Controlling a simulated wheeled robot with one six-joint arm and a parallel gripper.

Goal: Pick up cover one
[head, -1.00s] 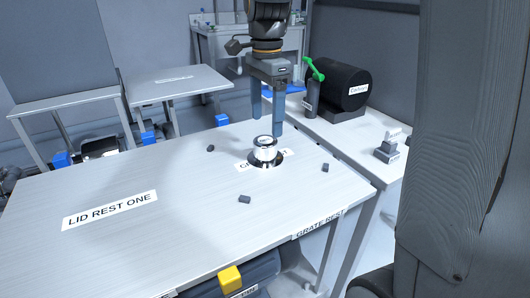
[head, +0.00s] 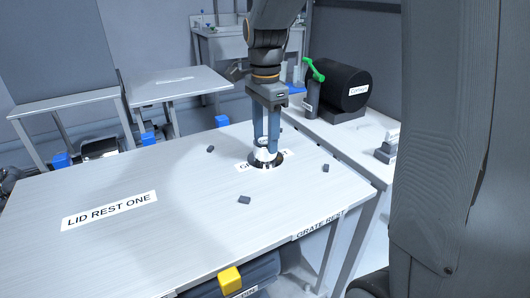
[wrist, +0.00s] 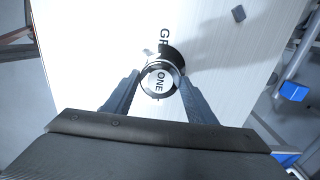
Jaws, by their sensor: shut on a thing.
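Cover one (head: 264,153) is a small shiny metal cap standing on a dark round base on the table, partly hidden behind my fingers in the head view. In the wrist view cover one (wrist: 159,83) shows its round top marked "ONE", between my two fingers. My gripper (head: 266,146) points straight down and is shut on the cover, one finger on each side. In the wrist view my gripper (wrist: 160,92) has its fingertips at the cover's sides. The cover looks upright and still at its base.
The table (head: 130,235) has a "LID REST ONE" label (head: 110,210) on a wide clear area at the left. Small dark blocks (head: 244,200) lie around the cover.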

